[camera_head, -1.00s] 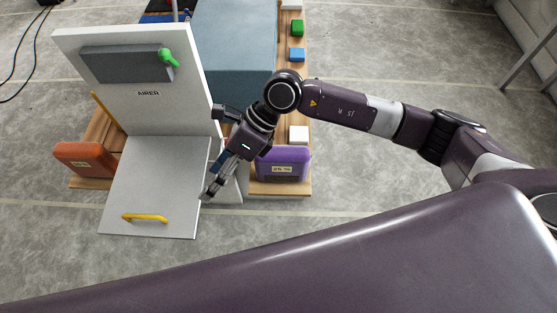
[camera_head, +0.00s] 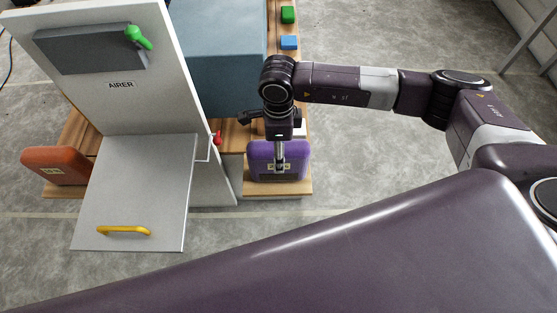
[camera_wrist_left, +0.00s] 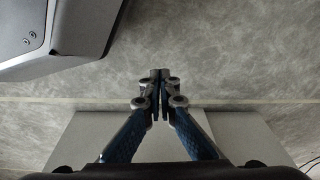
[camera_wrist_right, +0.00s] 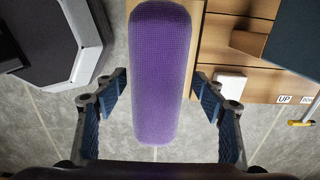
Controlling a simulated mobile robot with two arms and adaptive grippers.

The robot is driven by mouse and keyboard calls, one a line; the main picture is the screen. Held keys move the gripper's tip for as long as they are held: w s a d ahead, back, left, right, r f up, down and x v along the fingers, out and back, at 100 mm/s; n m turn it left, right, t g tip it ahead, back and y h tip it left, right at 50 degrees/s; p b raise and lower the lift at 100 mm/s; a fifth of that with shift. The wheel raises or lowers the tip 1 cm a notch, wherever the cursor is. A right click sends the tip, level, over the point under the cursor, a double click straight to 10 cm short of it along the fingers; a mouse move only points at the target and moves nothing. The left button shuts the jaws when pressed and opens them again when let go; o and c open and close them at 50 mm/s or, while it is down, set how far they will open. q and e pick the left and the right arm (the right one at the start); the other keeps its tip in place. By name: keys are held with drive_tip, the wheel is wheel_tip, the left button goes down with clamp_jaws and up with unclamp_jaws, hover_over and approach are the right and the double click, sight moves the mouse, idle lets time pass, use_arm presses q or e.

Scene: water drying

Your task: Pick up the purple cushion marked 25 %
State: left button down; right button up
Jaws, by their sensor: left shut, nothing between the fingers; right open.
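The purple cushion (camera_head: 262,165) stands on the wooden bench's front right end in the head view, with a small pale label on its front face whose writing is too small to read. My right gripper (camera_head: 279,165) is above and in front of it, partly covering the label. In the right wrist view the cushion (camera_wrist_right: 160,75) runs lengthwise between the spread fingers of my right gripper (camera_wrist_right: 162,92), with gaps on both sides. My left gripper (camera_wrist_left: 160,75) is shut and empty in the left wrist view, over floor and a pale panel. It is out of the head view.
The white airer (camera_head: 118,85) stands left of the cushion, its flap (camera_head: 135,190) lowered, with a yellow handle (camera_head: 124,230). A red item (camera_head: 217,138) sits between them. An orange cushion (camera_head: 55,165) is at far left. A white block (camera_wrist_right: 228,86) is near the right fingers.

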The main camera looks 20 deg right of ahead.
wheel_tip(320, 180, down, 4)
drive_tip(key=shift+s+r, duration=0.15)
drive_tip(key=c, duration=1.5)
